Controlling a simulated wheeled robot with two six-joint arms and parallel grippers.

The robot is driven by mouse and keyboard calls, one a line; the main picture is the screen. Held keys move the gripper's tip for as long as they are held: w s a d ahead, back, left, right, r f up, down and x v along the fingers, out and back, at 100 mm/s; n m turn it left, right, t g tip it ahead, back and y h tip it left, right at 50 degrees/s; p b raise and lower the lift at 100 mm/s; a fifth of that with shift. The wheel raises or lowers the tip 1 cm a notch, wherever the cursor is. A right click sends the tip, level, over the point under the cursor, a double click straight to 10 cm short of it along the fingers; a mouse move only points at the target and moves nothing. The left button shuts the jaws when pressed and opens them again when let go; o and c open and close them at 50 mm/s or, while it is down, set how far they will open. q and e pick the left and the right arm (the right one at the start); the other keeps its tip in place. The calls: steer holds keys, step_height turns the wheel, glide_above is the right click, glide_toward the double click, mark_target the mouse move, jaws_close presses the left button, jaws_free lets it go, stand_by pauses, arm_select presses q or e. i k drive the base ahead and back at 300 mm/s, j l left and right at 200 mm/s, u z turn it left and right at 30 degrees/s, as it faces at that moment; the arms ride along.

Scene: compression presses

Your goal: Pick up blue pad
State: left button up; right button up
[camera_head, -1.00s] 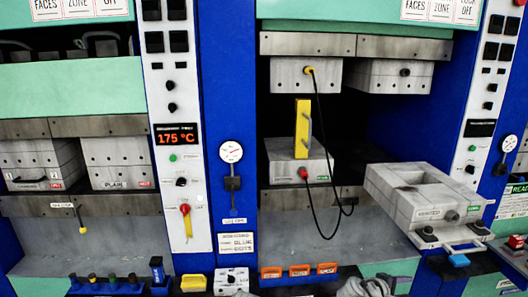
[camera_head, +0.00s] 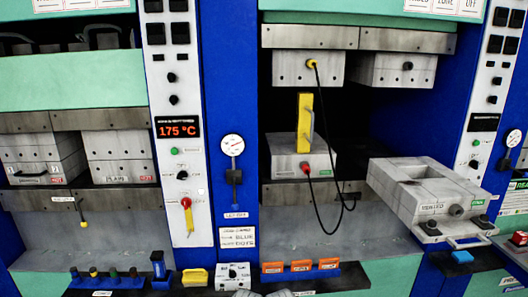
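A small blue block (camera_head: 462,256), possibly the blue pad, shows at the lower right, just below the front handle of the pulled-out grey mould (camera_head: 425,190). I cannot tell whether it is fixed to something. Another upright blue piece (camera_head: 158,264) stands at the lower left beside the blue rack; its kind is unclear. No gripper shows clearly. Grey slivers at the bottom edge near the middle are too cut off to identify.
Presses with grey moulds fill the view. A yellow upright block (camera_head: 304,122) stands on the middle mould, with a black cable (camera_head: 320,190) looping down in front. Orange blocks (camera_head: 301,266), a yellow block (camera_head: 195,277) and a control box (camera_head: 233,275) line the front ledge.

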mark_target(464, 256)
steer(key=z, duration=1.5)
